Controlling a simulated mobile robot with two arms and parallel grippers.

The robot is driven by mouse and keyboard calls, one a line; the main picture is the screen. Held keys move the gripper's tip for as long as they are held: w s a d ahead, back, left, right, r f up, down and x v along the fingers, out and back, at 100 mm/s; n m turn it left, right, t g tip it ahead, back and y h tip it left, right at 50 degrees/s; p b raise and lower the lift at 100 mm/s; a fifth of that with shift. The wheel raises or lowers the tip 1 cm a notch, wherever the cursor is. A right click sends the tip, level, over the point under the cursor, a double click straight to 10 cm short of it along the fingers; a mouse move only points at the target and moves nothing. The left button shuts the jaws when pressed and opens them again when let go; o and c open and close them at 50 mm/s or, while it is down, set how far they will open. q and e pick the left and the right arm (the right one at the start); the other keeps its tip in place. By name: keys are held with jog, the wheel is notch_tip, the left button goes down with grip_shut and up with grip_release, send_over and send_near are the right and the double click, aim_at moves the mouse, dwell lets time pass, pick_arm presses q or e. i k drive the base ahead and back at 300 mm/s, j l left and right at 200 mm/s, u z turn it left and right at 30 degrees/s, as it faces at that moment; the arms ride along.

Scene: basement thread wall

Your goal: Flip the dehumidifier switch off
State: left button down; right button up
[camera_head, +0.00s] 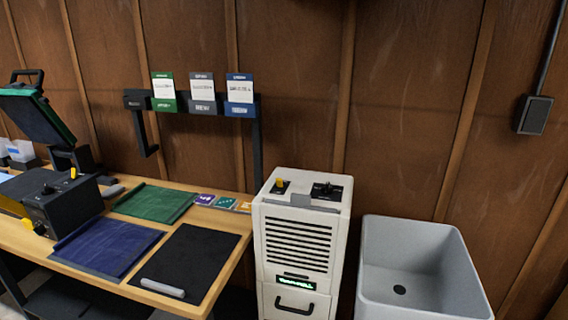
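The dehumidifier (268,255) is a white upright cabinet with dark louvres, standing between the bench and a grey sink. On its top, at the left, a yellow switch lever (280,183) stands up from a small black plate. A black knob (326,188) sits on another dark plate to its right. A small panel (296,277) low on the front shows lit green marks, too small to read. Neither of my grippers is in view.
The grey sink (424,232) stands close at the right. Space above the dehumidifier is clear.

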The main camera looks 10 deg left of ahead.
aim_at(279, 181)
jog(key=i+l, duration=0.15)
jog(key=i, duration=0.3)
jog(key=i+l+u, duration=0.1)
jog(key=i, duration=0.3)
jog(key=i+l, duration=0.2)
jog(key=i, duration=0.25)
jog(key=u, duration=0.05)
